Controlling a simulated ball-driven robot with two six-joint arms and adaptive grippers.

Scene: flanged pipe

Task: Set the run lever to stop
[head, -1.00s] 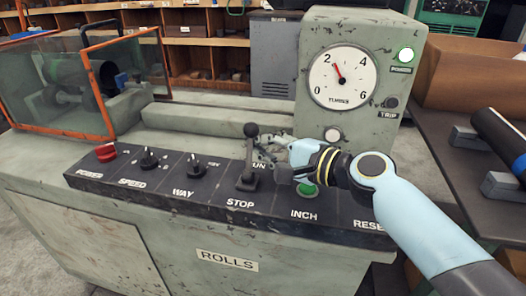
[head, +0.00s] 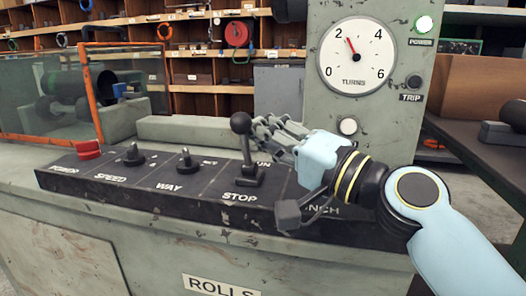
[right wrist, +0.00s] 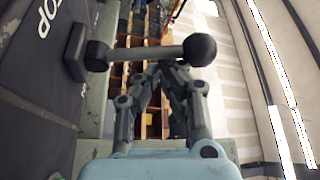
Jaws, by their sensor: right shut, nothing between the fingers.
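The run lever (head: 243,147) is a dark stick with a ball knob, standing roughly upright on the control panel between the RUN label behind and the STOP label in front. My right gripper (head: 262,127) is shut and empty, its fingertips close to the right of the lever just below the knob. In the right wrist view the lever (right wrist: 145,57) crosses just beyond the fingertips (right wrist: 162,70), with its knob at the right. I cannot tell whether they touch. The gripper and wrist partly hide RUN and INCH. My left gripper is not in view.
The panel also has a red power switch (head: 88,149), a speed knob (head: 133,155) and a way knob (head: 186,160). The upright housing with the turns dial (head: 353,58) rises behind my right wrist. A clear orange-framed guard (head: 92,95) stands at left.

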